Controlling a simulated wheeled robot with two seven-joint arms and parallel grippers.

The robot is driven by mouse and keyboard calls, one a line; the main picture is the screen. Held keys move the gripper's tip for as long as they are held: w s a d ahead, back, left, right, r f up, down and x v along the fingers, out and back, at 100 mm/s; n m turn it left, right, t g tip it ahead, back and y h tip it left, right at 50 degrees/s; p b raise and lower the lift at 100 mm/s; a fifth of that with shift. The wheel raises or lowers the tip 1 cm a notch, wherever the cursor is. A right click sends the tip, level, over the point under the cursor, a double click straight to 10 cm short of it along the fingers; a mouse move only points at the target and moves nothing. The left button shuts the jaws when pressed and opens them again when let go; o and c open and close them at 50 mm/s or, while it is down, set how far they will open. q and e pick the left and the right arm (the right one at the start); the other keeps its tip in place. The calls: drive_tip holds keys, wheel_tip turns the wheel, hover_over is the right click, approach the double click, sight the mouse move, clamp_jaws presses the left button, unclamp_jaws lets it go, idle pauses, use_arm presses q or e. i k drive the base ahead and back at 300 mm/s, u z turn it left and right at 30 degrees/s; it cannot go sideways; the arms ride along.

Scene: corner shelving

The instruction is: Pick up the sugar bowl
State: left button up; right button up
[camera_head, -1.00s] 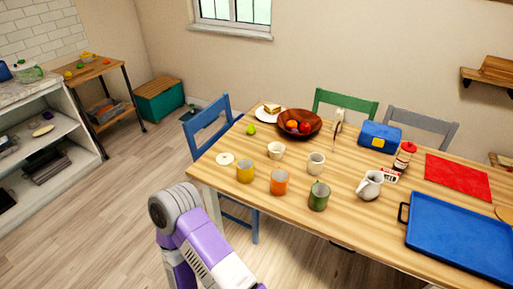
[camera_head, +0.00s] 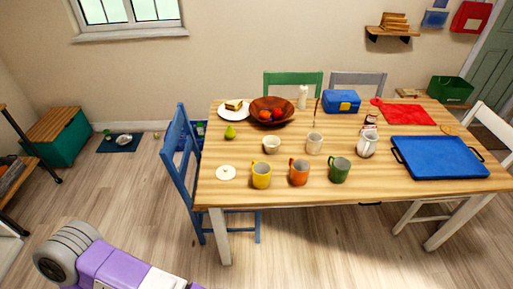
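No lidded sugar bowl shows clearly. A small cream bowl (camera_head: 271,144) stands upright on the wooden table (camera_head: 385,186), left of a white cup (camera_head: 314,143). Either could be the sugar bowl; I cannot tell which. A flat white disc with a small knob, like a lid (camera_head: 225,172), lies near the table's left end. Neither gripper is in view. Only a purple and grey part of one of my arms shows at the lower left, well away from the table.
Yellow (camera_head: 261,175), orange (camera_head: 299,172) and green (camera_head: 339,170) mugs stand in front of the bowl and cup. A fruit bowl (camera_head: 287,118) is behind. A white pitcher (camera_head: 366,145) and blue tray (camera_head: 450,170) are right. A blue chair (camera_head: 179,165) blocks the left end.

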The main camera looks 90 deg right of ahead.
sight(271, 143)
drive_tip(key=z, duration=1.65)
